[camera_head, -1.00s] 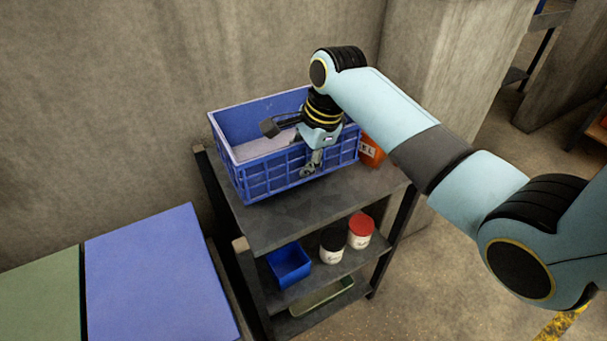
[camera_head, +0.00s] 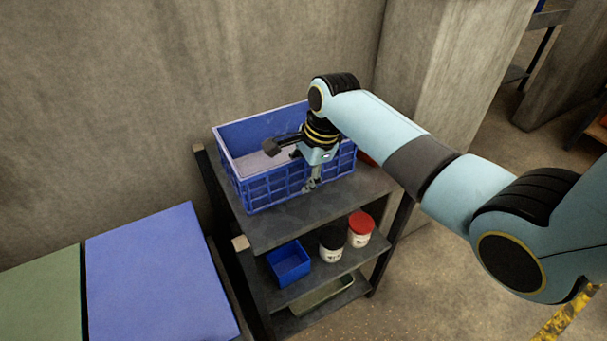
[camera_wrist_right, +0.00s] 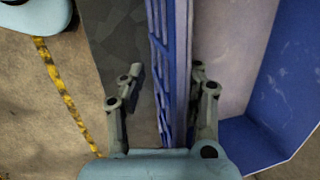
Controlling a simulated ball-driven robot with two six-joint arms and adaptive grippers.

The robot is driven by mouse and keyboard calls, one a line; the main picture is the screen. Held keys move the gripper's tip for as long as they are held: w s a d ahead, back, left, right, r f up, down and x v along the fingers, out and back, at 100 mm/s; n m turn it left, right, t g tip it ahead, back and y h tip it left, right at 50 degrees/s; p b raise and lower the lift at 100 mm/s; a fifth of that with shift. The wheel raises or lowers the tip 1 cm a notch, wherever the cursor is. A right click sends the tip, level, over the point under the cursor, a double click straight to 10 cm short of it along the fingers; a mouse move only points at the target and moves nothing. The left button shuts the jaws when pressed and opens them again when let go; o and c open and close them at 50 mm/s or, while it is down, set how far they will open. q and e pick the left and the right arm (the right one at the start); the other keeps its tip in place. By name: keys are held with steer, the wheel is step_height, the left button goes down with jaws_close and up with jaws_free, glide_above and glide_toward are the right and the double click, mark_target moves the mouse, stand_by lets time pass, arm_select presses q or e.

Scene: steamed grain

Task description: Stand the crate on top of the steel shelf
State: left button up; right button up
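The blue crate (camera_head: 270,185) stands upright on the top board of the steel shelf (camera_head: 285,228) and appears to rest on it. Its pale inside floor shows. My right gripper (camera_head: 312,180) is at the crate's front wall, right of its middle. In the right wrist view, the fingers of the gripper (camera_wrist_right: 166,75) straddle the crate wall (camera_wrist_right: 181,75), one outside and one inside. A gap shows between the outer finger and the wall, so the gripper looks open. My left gripper is not in view.
Lower boards hold a small blue bin (camera_head: 289,263), a dark-lidded jar (camera_head: 331,243), a red-lidded jar (camera_head: 361,229) and a tray (camera_head: 320,295). A concrete wall (camera_head: 200,60) stands behind. A blue panel (camera_head: 155,275) lies at left.

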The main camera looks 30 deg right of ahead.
steer(key=shift+r, duration=0.1)
steer(key=shift+d+r, duration=0.1)
steer(key=shift+r, duration=0.25)
steer(key=v, duration=1.1)
steer(key=shift+r, duration=0.2)
